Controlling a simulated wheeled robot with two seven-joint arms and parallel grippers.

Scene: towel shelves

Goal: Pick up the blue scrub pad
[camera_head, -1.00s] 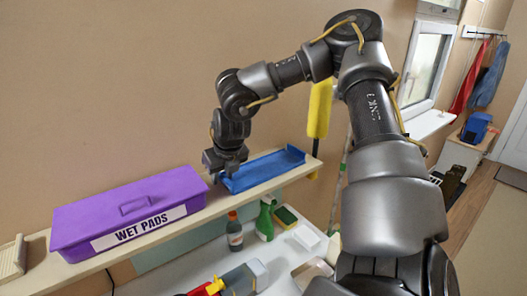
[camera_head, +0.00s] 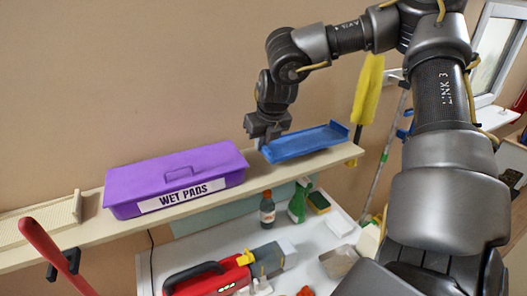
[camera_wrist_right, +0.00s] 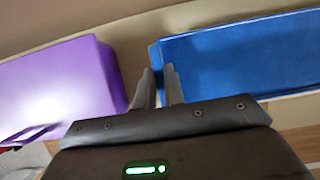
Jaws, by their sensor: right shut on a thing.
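A blue shallow tray-like piece (camera_head: 306,142) with raised edges lies on the upper wooden shelf, right of the purple box. I see no separate blue scrub pad. My right gripper (camera_head: 264,142) is at the left end of the blue tray, pointing down. In the right wrist view its two fingers (camera_wrist_right: 160,82) are close together at the near left corner of the blue tray (camera_wrist_right: 240,55), shut on its edge. The fingers hide part of that edge. The tray appears to rest on the shelf. My left gripper is not in view.
A purple box labelled WET PADS (camera_head: 174,180) stands close to the left of my right gripper; it also shows in the wrist view (camera_wrist_right: 60,90). Below the shelf (camera_head: 95,228), a white surface holds a dark bottle (camera_head: 267,208), a green spray bottle (camera_head: 298,205) and a sponge (camera_head: 319,201).

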